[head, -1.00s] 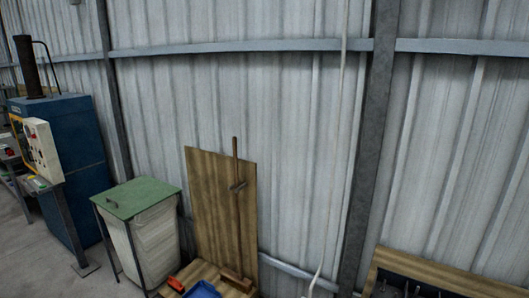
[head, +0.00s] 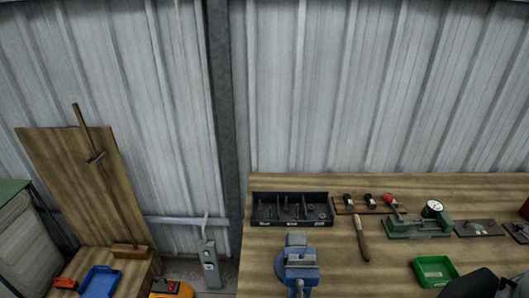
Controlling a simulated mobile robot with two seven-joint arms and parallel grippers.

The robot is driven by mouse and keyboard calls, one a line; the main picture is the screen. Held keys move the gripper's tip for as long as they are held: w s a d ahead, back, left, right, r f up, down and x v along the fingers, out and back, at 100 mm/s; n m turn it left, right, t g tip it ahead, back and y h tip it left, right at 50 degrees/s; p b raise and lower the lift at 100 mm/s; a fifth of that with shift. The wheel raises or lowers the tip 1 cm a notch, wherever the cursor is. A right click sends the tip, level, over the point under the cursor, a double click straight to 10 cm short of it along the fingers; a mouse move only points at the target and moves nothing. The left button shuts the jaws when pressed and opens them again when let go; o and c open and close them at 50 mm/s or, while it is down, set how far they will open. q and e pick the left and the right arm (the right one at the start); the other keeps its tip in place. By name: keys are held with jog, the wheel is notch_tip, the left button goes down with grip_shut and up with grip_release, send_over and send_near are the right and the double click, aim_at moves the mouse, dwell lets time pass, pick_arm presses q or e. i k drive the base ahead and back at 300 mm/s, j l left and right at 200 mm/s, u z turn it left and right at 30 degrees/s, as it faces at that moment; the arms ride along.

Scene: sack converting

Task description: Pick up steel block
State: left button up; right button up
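I cannot make out a steel block for certain. A flat grey piece (head: 478,228) lies on the workbench (head: 340,270) right of a green dial gauge stand (head: 418,226). Another dark grey piece (head: 518,231) lies at the right edge; both are too small to identify. A black compartment tray (head: 291,209) holds several small metal parts that I cannot tell apart. No gripper fingers show. A dark rounded shape at the lower right may be part of my arm.
A blue vise (head: 298,264) stands at the bench front. A wooden-handled tool (head: 362,239), a rack of tools (head: 368,204) and a green bin (head: 434,270) are on the bench. A blue tray (head: 101,282) is lower left. Bare bench shows between vise and green bin.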

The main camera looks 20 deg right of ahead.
aim_at(293, 259)
jog(key=l+z, duration=0.1)
jog(key=z, duration=0.3)
jog(key=l+z, duration=0.15)
jog(key=z, duration=0.3)
jog(key=k+l, duration=0.05)
